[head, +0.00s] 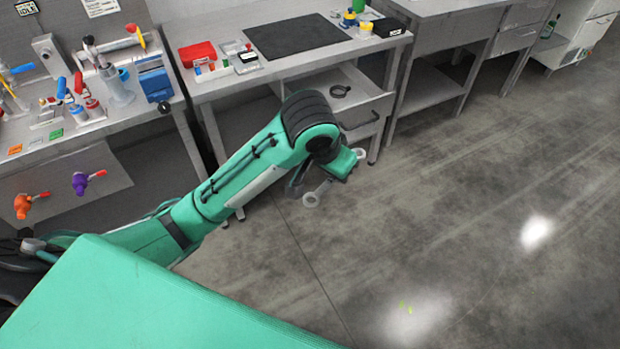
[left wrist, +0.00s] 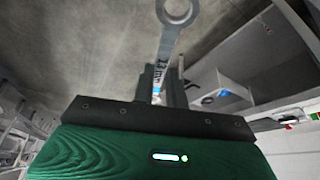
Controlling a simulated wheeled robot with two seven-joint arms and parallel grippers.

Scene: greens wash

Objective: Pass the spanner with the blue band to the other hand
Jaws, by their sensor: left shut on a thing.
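My left gripper (left wrist: 160,82) is shut on the spanner (left wrist: 167,42), seen in the left wrist view. The spanner is grey with a ring end at the top of that view and dark lettering on its shaft. A small blue patch shows low on the shaft, between the dark fingers. In the head view the spanner (head: 311,199) is held in the air beyond my left wrist. The hand hides the middle of the spanner. My right gripper is not in view.
A workbench (head: 222,87) with a black mat (head: 297,36) and a red box (head: 197,54) stands behind my left arm. Its open drawer (head: 357,104) holds a dark ring-shaped item. Another bench with clamps and a blue vise (head: 154,79) is at left. The floor at right is clear.

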